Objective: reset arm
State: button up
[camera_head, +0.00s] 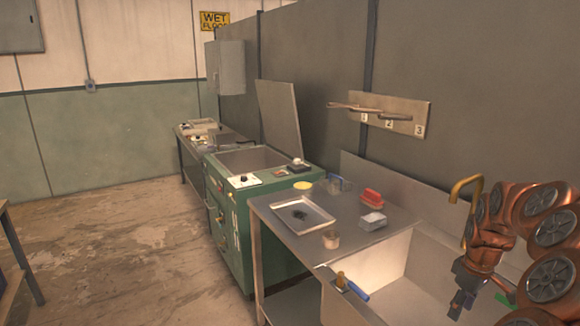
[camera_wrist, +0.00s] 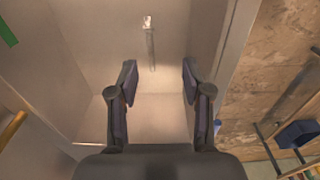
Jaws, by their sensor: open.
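My arm is copper-coloured and reaches in from the right side of the head view, folded over the sink. My gripper (camera_head: 462,300) hangs over the basin of the sink (camera_head: 400,285). In the wrist view my gripper (camera_wrist: 158,85) has its two dark fingers spread wide apart, with nothing between them. Below the fingers lies the bare pale inside of the sink (camera_wrist: 120,50). A narrow grey strip with a bright end (camera_wrist: 150,45) shows ahead of the fingers; I cannot tell what it is.
Left of the sink, a metal table holds a tray (camera_head: 303,215), a red-topped item (camera_head: 372,197), a white box (camera_head: 373,220) and a small cup (camera_head: 331,239). A blue-handled tool (camera_head: 352,287) rests on the sink rim. The green machine (camera_head: 240,205) has its lid up.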

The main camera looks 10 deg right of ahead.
jog(key=a+b, duration=0.2)
jog(key=a, duration=0.2)
jog(key=a+f+b, duration=0.1)
jog(key=a, duration=0.3)
jog(key=a+f+b, duration=0.1)
jog(key=a+b, duration=0.1)
jog(key=a, duration=0.2)
jog(key=shift+w+a+f+b, duration=0.1)
jog(key=shift+a+b, duration=0.2)
jog(key=shift+a, duration=0.05)
jog(key=s+a+f+g+b, duration=0.1)
jog(key=s+a+f+b, duration=0.35)
jog(key=a, duration=0.45)
jog(key=s+a+f+g+b, duration=0.1)
jog(key=s+a+f+b, duration=0.4)
jog(key=a, duration=0.4)
jog(key=s+a+f+m+g+b, duration=0.1)
jog(key=s+a+f+m+b, duration=0.15)
jog(key=s, duration=0.45)
jog(key=s+a+f+m+b, duration=0.1)
jog(key=s+a+f+b, duration=0.25)
jog(key=s, duration=0.35)
jog(key=s+p+v, duration=0.3)
jog(key=p+v, duration=1.4)
jog(key=shift+d+r+t, duration=0.3)
jog(key=shift+r+t, duration=0.1)
jog(key=shift+r, duration=0.2)
jog(key=shift+w, duration=0.1)
jog(key=shift+c, duration=0.7)
